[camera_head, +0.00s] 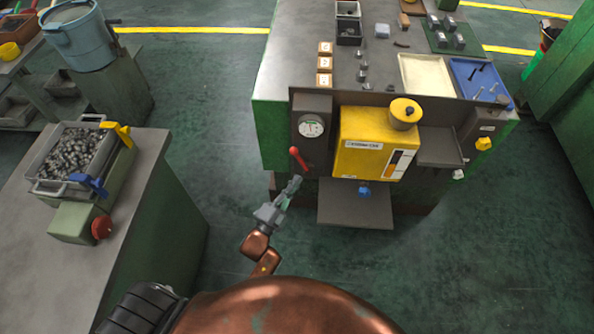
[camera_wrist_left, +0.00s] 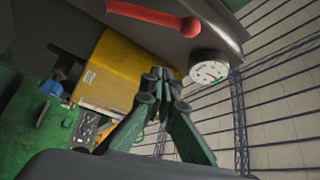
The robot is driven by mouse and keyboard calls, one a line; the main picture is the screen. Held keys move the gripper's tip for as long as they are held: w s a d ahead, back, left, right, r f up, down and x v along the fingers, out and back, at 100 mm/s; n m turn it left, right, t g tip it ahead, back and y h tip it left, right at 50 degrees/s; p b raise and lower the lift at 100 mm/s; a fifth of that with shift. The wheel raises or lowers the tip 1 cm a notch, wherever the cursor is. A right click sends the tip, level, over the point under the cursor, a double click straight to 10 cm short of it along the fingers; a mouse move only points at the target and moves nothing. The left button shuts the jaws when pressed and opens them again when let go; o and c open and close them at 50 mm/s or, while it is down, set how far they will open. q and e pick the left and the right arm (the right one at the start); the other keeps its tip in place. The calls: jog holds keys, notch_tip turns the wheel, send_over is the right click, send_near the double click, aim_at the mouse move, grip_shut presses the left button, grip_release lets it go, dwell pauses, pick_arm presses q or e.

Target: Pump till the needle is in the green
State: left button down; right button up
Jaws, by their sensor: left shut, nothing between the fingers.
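The round white gauge (camera_head: 311,126) is on the dark panel at the left of the yellow unit (camera_head: 375,145). It also shows in the left wrist view (camera_wrist_left: 208,68), with small coloured marks; the needle is too small to read surely. The red pump lever (camera_head: 299,159) sticks out below the gauge, and its red arm with a round knob shows in the left wrist view (camera_wrist_left: 155,17). My left gripper (camera_head: 294,184) is shut and empty, just below the lever in the head view. In the wrist view the fingertips (camera_wrist_left: 163,76) are apart from the lever. My right gripper is not in view.
A blue knob (camera_head: 364,191) sits under the yellow unit, above a grey lower shelf (camera_head: 355,212). A yellow knob (camera_head: 484,143) is at the right. A side table (camera_head: 150,170) with a tray of metal parts (camera_head: 45,187) stands left. Green floor between is clear.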

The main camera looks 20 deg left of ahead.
aim_at(300, 162)
pick_arm(q)
jog(key=w, duration=0.3)
jog(key=w+a+b, duration=0.1)
jog(key=w, duration=0.4)
jog(key=shift+w+a+r+b, duration=0.15)
jog(key=shift+w+a+b, duration=0.1)
jog(key=shift+w+b, duration=0.1)
jog(key=shift+a, duration=0.25)
